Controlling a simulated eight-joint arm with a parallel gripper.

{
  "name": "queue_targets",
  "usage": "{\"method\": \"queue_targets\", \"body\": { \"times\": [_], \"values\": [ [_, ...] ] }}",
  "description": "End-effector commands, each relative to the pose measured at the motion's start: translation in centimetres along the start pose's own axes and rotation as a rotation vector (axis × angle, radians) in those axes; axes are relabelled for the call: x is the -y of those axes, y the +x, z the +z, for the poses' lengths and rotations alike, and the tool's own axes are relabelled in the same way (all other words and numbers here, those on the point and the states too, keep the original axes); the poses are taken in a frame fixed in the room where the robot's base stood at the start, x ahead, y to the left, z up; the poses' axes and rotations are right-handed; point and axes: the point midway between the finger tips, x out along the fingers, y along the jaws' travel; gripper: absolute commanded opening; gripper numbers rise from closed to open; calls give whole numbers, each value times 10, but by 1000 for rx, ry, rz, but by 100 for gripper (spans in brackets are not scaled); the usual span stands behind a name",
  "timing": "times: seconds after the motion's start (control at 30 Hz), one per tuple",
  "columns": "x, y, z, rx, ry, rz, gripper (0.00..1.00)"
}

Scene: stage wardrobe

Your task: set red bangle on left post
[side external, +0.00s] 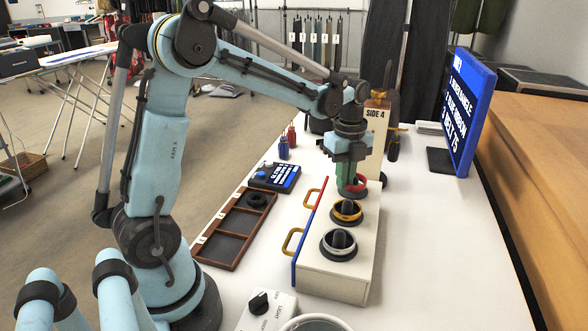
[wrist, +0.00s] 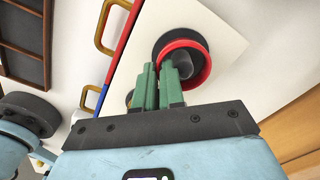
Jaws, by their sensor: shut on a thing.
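The red bangle (side external: 361,181) is at the far end of a cream box (side external: 340,282), over a black round base (side external: 354,193). In the wrist view, the bangle (wrist: 207,68) has a dark post (wrist: 187,65) inside its ring, and the black base (wrist: 180,30) shows past its rim. I cannot tell whether the bangle rests on the base or hangs just above it. My gripper (side external: 347,182) points down there; its green fingers (wrist: 168,75) are shut on the bangle's near rim.
The box has yellow handles (side external: 292,242) and a red and blue edge on its left. A brown tray (side external: 232,240) with a black ring lies left of it. A sign (side external: 376,118) stands behind my gripper, and a blue screen (side external: 467,110) stands at the right. Table is clear right of the box.

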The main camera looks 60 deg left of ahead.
Motion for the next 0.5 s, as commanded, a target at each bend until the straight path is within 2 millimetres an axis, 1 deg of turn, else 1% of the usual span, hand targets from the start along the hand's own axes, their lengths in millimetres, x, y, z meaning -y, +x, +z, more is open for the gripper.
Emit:
{"method": "queue_targets", "body": {
  "times": [0.5],
  "values": [
    [0, -14, 0, 0, 0, 0, 0]
  ]
}}
